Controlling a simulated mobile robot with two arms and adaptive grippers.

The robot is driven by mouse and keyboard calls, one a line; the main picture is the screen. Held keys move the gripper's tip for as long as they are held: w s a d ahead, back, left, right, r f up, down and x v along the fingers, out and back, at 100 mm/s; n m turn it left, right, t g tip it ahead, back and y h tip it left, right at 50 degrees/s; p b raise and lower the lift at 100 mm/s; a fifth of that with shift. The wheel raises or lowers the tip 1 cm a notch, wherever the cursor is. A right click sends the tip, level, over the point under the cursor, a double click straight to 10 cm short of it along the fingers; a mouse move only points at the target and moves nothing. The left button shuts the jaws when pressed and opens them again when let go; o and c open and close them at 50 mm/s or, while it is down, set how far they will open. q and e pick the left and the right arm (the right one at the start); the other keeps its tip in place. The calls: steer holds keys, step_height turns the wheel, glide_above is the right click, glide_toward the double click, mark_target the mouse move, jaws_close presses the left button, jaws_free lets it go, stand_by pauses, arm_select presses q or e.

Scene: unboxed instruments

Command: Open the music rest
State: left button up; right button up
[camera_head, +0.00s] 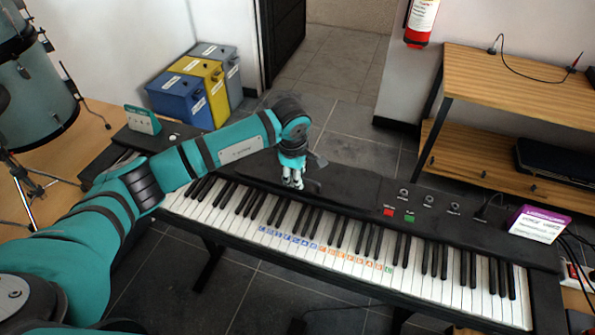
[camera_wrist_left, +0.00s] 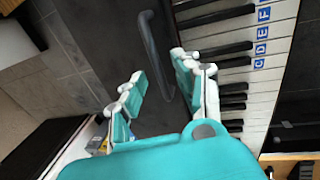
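The keyboard (camera_head: 345,205) stands on a stand across the middle of the head view, with black and white keys. A thin dark grey bar (camera_wrist_left: 152,50), which looks like the folded music rest, shows in the left wrist view above the black panel behind the keys. My left gripper (camera_head: 292,182) reaches over this panel from the left, pointing down. In the left wrist view the gripper (camera_wrist_left: 158,68) is open, its fingers apart, with the bar showing between the fingertips. I cannot tell whether they touch it. In the head view the gripper mostly hides the bar. My right gripper is not in view.
A purple-and-white box (camera_head: 539,224) sits on the keyboard's right end. Blue and yellow bins (camera_head: 205,80) are on the floor behind, a wooden shelf unit (camera_head: 510,75) at the right, drums (camera_head: 35,95) at the left.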

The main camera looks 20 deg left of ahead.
arm_select(q)
steer(key=shift+c, duration=0.3)
jaws_close()
stand_by(0.3)
